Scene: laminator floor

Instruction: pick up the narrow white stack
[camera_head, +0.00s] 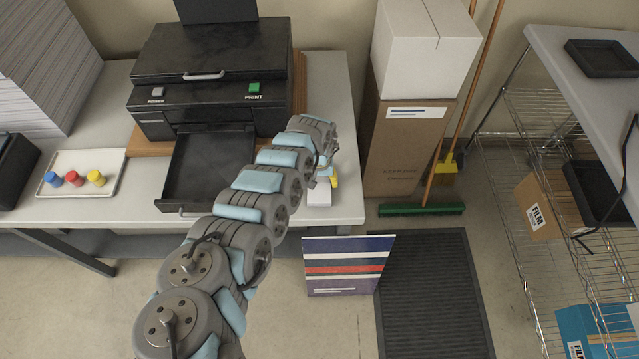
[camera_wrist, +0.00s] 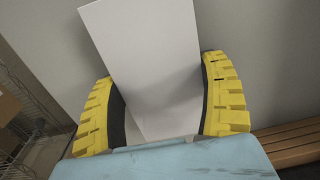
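The narrow white stack (camera_head: 319,196) shows in the head view at the front right of the grey table, just below the end of my arm. In the wrist view the white stack (camera_wrist: 155,55) stands up between the two yellow fingers of my gripper (camera_wrist: 165,112), which also shows in the head view (camera_head: 330,178). The dark inner pads lie against both sides of the stack. My gripper looks shut on it. I cannot tell whether the stack rests on the table or is raised. The arm hides part of it in the head view.
A black printer (camera_head: 215,75) with an open drawer (camera_head: 208,165) stands left of the arm. A tray (camera_head: 110,165) with coloured caps lies further left. Cardboard boxes (camera_head: 405,150) stand right of the table. A striped board (camera_head: 345,265) stands below the table's front edge.

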